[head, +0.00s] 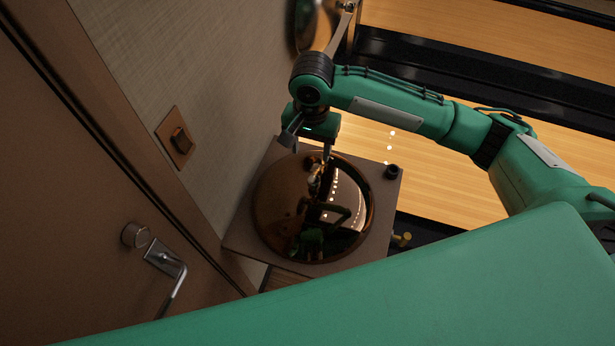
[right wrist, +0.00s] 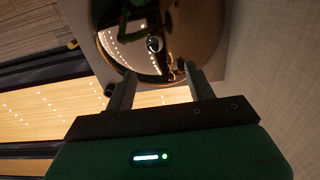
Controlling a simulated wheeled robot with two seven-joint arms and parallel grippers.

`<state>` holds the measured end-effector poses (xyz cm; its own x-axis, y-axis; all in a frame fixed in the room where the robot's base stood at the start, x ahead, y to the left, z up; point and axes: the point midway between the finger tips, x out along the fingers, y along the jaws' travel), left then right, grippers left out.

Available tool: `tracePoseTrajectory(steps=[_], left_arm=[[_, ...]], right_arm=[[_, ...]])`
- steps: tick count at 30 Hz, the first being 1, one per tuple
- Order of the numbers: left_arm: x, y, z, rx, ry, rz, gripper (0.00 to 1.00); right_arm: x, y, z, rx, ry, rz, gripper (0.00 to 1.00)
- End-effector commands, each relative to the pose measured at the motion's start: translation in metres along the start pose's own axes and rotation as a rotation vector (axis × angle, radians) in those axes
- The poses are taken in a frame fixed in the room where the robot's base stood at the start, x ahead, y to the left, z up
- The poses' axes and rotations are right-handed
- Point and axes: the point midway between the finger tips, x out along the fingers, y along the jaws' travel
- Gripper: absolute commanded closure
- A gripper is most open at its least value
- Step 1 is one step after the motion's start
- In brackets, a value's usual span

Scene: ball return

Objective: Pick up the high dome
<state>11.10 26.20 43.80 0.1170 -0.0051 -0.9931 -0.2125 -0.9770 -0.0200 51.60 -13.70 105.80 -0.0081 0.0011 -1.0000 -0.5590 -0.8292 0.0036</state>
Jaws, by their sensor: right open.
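The high dome (head: 310,220) is a shiny, dark bronze mirror-like dome on a square brown stand top (head: 240,242). In the right wrist view the dome (right wrist: 190,28) fills the upper middle, with a small round knob or reflection near its centre; I cannot tell which. My right gripper (head: 311,148) is above the far edge of the dome, pointing down. Its two fingers are spread wide with nothing between them in the right wrist view (right wrist: 158,88). I cannot tell whether a fingertip touches the dome. My left gripper is out of view.
A wall with a switch (head: 181,140) and a door with a lever handle (head: 168,262) stand close on the left. A small dark knob (head: 392,172) sits at the stand's far right corner. Another shiny bronze object (head: 316,22) is behind. Pale wooden lanes (head: 460,185) lie right.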

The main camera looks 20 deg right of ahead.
Motion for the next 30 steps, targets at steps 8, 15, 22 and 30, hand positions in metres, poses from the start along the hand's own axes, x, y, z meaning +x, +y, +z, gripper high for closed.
tracePoseTrajectory(steps=[8,15,22,30], left_arm=[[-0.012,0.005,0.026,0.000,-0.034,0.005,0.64],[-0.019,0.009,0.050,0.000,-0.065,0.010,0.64],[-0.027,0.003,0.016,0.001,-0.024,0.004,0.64],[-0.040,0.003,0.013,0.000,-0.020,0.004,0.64]], right_arm=[[0.042,0.002,0.000,0.003,-0.002,0.006,0.45],[0.079,0.001,-0.001,0.003,0.000,0.003,0.45],[0.095,0.005,-0.001,0.002,0.000,0.004,0.45],[0.132,0.009,-0.001,0.002,0.001,0.002,0.45]])
